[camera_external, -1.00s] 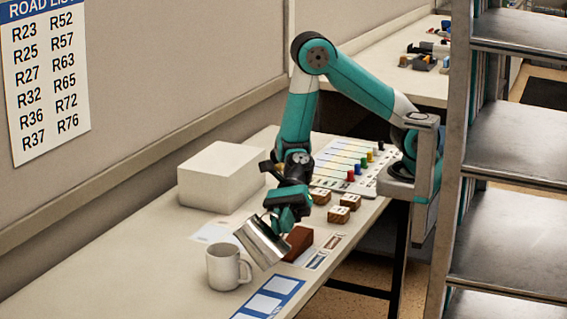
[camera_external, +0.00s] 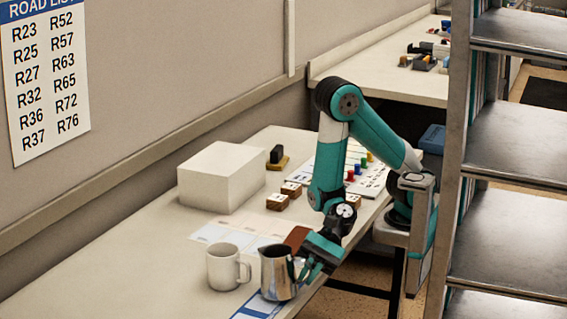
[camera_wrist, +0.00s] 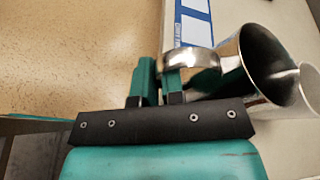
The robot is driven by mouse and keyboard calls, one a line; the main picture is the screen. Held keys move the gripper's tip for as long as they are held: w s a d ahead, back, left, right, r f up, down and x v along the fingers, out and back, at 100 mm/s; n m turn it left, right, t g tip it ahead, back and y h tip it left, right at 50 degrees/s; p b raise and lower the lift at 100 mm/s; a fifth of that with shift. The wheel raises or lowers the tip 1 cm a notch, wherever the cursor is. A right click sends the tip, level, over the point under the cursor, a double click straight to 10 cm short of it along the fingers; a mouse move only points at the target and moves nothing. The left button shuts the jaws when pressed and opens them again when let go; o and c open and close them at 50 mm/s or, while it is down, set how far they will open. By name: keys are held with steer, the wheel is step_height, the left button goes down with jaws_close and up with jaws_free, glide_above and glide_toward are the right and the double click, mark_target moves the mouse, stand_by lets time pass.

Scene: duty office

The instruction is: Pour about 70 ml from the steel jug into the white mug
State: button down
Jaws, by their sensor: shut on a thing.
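The steel jug (camera_external: 277,274) is upright in the external view, just right of the white mug (camera_external: 224,267), with its base over the blue-and-white card. I cannot tell whether it rests there or hangs slightly above. My gripper (camera_external: 310,266) is at the jug's right side, shut on its handle. In the wrist view the steel jug (camera_wrist: 265,62) shows its open mouth, and its handle reaches to my gripper (camera_wrist: 160,82). The white mug (camera_wrist: 310,88) is partly hidden behind the jug there. The mug stands upright on the table; the liquid level in either vessel cannot be seen.
The blue-and-white card (camera_external: 255,307) lies at the table's front edge. A brown block (camera_external: 296,238) is just behind the jug and gripper. Small wooden blocks (camera_external: 278,202), a white box (camera_external: 222,178) and a board with coloured pegs stand farther back. The table left of the mug is clear.

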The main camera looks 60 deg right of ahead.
steer(key=shift+s+a+f+b, duration=0.15)
steer(key=shift+f+b, duration=0.2)
steer(key=shift+b, duration=0.65)
steer(key=shift+n+t+b, duration=0.3)
steer(key=shift+b, duration=0.6)
steer(key=shift+r, duration=0.15)
